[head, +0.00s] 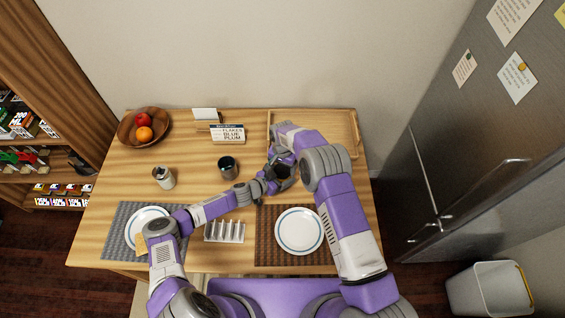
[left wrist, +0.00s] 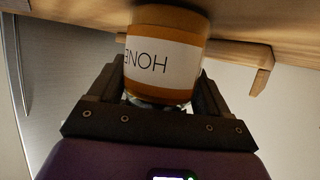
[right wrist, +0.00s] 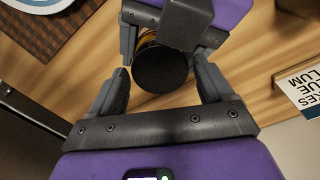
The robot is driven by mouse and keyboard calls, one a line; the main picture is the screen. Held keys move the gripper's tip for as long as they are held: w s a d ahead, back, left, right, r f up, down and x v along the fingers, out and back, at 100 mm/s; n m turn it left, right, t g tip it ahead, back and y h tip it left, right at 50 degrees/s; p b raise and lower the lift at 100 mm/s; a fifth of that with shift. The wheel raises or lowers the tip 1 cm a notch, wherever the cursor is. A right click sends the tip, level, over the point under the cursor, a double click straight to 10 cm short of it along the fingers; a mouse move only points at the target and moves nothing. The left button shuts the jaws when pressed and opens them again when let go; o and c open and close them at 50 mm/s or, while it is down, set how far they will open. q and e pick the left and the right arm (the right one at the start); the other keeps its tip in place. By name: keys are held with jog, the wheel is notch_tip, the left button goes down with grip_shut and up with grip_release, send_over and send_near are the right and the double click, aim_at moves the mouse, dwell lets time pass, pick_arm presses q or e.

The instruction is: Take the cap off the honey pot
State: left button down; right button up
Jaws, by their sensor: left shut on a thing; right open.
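The honey pot (left wrist: 160,60) is amber with a white label and shows upside down in the left wrist view. My left gripper (left wrist: 160,82) is shut around it. Whether its base touches the table I cannot tell. The round black cap (right wrist: 160,69) faces the right wrist camera, with a little amber body (right wrist: 146,40) beside it. My right gripper (right wrist: 162,78) is open, its fingers on either side of the cap with gaps visible. In the head view my left gripper (head: 271,184) and right gripper (head: 281,160) meet right of the table's middle, largely hiding the pot.
A wooden tray (head: 354,123) lies behind my right arm. A blue plum flakes box (head: 228,134), dark mug (head: 228,167), jar (head: 164,177) and fruit bowl (head: 129,134) stand to the left. A toast rack (head: 225,232) and plate (head: 299,231) lie in front.

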jog(key=shift+f, duration=0.1)
jog(key=c, duration=0.9)
jog(key=shift+n, duration=1.7)
jog(key=o, duration=1.2)
jog(key=shift+c, duration=0.2)
jog(key=shift+a, duration=0.1)
pick_arm(q)
jog(key=shift+d, duration=0.1)
pick_arm(e)
jog(key=shift+a, duration=0.1)
